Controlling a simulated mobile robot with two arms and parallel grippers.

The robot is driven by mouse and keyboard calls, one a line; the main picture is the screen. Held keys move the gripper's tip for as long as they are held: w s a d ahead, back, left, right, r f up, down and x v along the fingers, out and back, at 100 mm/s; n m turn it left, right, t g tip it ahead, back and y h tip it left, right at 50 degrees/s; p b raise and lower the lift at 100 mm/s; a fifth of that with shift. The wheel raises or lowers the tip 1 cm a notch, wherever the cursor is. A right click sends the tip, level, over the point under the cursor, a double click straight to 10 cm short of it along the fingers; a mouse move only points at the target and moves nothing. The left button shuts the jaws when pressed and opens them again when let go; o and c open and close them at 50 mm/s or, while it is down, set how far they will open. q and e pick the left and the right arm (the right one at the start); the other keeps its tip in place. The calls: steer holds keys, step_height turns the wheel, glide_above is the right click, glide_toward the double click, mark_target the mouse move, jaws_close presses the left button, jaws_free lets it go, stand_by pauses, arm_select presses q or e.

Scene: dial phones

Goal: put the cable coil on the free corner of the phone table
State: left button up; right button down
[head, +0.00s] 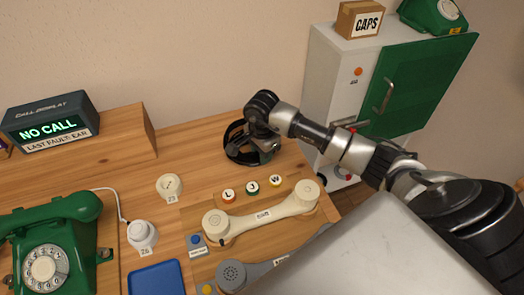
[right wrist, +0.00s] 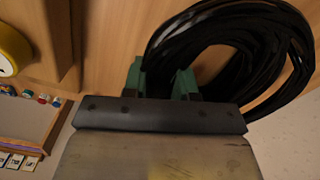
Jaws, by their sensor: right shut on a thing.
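The black cable coil (head: 230,151) is at the back right part of the wooden phone table (head: 190,145). My right gripper (head: 263,147) reaches in from the right and is shut on the coil's side. In the right wrist view the coil (right wrist: 290,55) fans out beyond the green fingertips (right wrist: 160,83), with wood behind it. I cannot tell whether the coil touches the table top. My left gripper is not in view.
In front of the coil stand several lettered caps (head: 252,187) and a cream handset (head: 262,215). A green dial phone (head: 52,245) is at the left, near a call display (head: 50,122). A white cabinet (head: 328,90) with a green door stands right of the table. Bare wood lies left of the coil.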

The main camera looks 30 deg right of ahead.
steer(key=shift+r, duration=0.1)
steer(key=c, duration=0.9)
jaws_free()
steer(key=shift+r, duration=0.1)
step_height(320, 180, up, 12)
steer(key=shift+f+b, duration=0.1)
steer(key=shift+b, duration=0.45)
